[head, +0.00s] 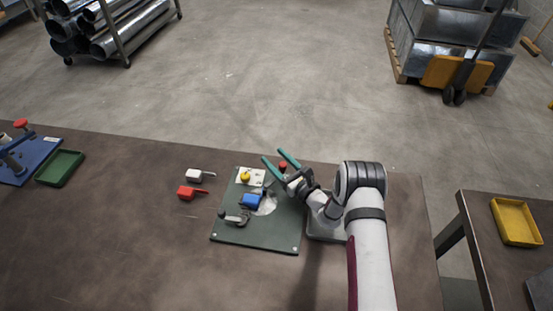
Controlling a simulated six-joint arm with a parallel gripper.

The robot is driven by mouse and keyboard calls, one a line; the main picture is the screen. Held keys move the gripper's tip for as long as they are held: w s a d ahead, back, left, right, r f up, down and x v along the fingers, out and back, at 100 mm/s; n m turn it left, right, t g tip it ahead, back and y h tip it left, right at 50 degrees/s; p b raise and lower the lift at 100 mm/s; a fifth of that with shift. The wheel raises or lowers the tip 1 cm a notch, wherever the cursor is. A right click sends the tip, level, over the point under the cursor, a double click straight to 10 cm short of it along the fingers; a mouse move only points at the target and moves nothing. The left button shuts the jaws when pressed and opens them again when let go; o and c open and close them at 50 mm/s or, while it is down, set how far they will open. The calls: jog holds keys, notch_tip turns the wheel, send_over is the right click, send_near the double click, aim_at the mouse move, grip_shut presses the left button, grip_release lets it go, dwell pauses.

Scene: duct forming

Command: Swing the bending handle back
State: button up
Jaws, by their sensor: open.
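A dark green plate (256,238) lies on the table with several fittings on it. A red knob (283,165) shows at its far right corner, beside my gripper; it may be the end of the bending handle, but the shaft under it is hidden. My gripper (274,157) has green fingers spread apart with nothing between them, above the plate's far right edge. Whether it touches the red knob, I cannot tell. A blue block (251,201) sits mid-plate by a pale round piece (267,205). A grey clamp lever (236,218) with a dark knob is at the near left.
A yellow button (245,176) on a white base is at the plate's far left. White (195,175) and red (187,193) handled blocks lie left of the plate. A green tray (60,168) is at far left. The near left of the table is clear.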

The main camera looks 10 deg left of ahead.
grip_shut()
dwell(1.4)
